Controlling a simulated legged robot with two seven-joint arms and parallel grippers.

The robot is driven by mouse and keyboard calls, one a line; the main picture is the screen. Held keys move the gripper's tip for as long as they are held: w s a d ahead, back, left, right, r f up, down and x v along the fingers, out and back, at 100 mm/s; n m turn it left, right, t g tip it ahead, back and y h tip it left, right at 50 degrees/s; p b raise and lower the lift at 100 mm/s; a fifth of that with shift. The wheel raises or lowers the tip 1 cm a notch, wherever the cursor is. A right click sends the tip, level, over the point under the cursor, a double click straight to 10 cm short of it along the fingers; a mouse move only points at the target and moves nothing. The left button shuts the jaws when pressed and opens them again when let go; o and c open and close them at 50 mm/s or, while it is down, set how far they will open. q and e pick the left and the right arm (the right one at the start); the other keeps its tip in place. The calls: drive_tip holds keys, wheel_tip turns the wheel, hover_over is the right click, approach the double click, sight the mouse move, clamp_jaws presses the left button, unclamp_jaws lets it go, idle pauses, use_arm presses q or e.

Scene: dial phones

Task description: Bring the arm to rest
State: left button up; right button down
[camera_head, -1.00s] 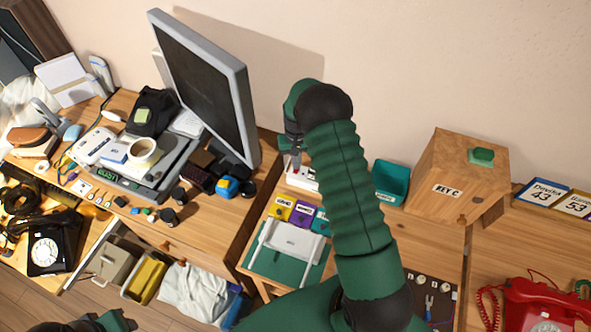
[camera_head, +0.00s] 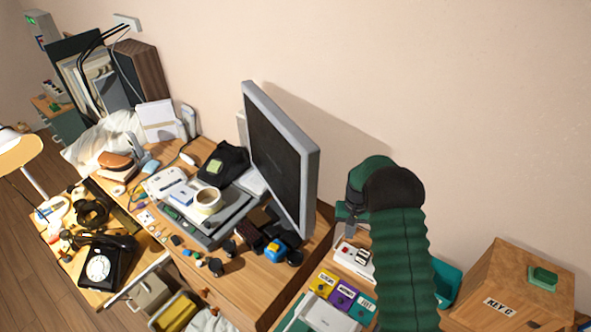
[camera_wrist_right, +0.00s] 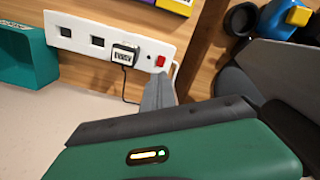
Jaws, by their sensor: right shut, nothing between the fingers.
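My right arm (camera_head: 403,270), green and ribbed, rises from the bottom and bends at a dark elbow. My right gripper (camera_head: 350,217) points down above the white power strip (camera_head: 354,260), to the right of the monitor. In the right wrist view the grey fingers (camera_wrist_right: 160,92) are shut with nothing between them. Their tips are close to the red switch (camera_wrist_right: 160,61) on the strip; I cannot tell if they touch it. My left gripper is out of view.
The monitor (camera_head: 280,160) stands just left of my right gripper. A teal bin (camera_head: 446,282) and wooden KEY C box (camera_head: 515,285) stand to the right. Yellow and purple boxes (camera_head: 342,296) lie below. A black dial phone (camera_head: 103,265) is at far left.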

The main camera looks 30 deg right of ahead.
drive_tip(key=s+a+r+n, duration=0.1)
drive_tip(key=a+r+n, duration=0.1)
drive_tip(key=a+r, duration=0.5)
drive_tip(key=s+a+r+n+t, duration=0.1)
drive_tip(key=s+a+r+n, duration=0.1)
drive_tip(key=s+a, duration=0.5)
drive_tip(key=s+a+r+n+t, duration=0.1)
drive_tip(key=s+a+r+n, duration=0.1)
drive_tip(key=s+a, duration=0.6)
drive_tip(key=shift+a+r+n+t, duration=0.3)
drive_tip(key=shift+a+r, duration=0.55)
drive_tip(key=shift+a, duration=0.15)
drive_tip(key=c, duration=2.1)
unclamp_jaws()
drive_tip(key=shift+d, duration=0.3)
drive_tip(key=shift+c, duration=0.2)
